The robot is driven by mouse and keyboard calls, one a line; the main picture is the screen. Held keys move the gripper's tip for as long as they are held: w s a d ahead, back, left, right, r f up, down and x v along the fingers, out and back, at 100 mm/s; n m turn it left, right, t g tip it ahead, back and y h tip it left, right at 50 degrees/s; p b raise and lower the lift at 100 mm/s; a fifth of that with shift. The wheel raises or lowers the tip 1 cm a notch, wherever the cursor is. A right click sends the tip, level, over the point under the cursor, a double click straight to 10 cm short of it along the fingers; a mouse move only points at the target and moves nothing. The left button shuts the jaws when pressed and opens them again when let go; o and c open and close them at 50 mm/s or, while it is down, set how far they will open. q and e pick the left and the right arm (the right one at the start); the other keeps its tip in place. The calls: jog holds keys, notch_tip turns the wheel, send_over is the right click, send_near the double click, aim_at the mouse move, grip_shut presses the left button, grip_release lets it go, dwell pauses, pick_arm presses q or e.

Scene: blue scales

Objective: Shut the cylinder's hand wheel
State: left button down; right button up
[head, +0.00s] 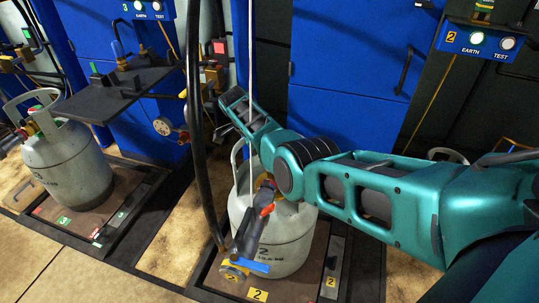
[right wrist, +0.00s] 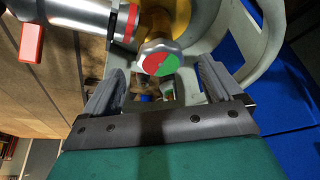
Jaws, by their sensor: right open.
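A pale grey gas cylinder (head: 287,238) with a collar stands at the lower middle of the head view. Its hand wheel (right wrist: 160,61) shows in the right wrist view, with a red and green face on a grey knob. My right gripper (right wrist: 161,82) is open and empty, its two grey fingers on either side below the wheel. The wheel looks to lie at or just beyond the fingertips; contact is not clear. In the head view my teal right arm covers part of the cylinder top, and I cannot make out the fingers or wheel. My left gripper is not in view.
A silver fitting (right wrist: 75,22) with a red lever sits beside the wheel. A black hose (head: 195,120) hangs left of the cylinder. Another cylinder (head: 70,160) stands on a scale at left. Blue cabinets (head: 335,115) stand behind. Tan floor (head: 45,245) is clear at front left.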

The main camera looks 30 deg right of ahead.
pick_arm(q)
jog(key=p, duration=0.1)
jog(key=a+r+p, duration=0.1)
jog(key=p, duration=0.1)
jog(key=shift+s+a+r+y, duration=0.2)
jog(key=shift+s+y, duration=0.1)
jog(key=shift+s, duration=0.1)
pick_arm(e)
jog(key=v, duration=1)
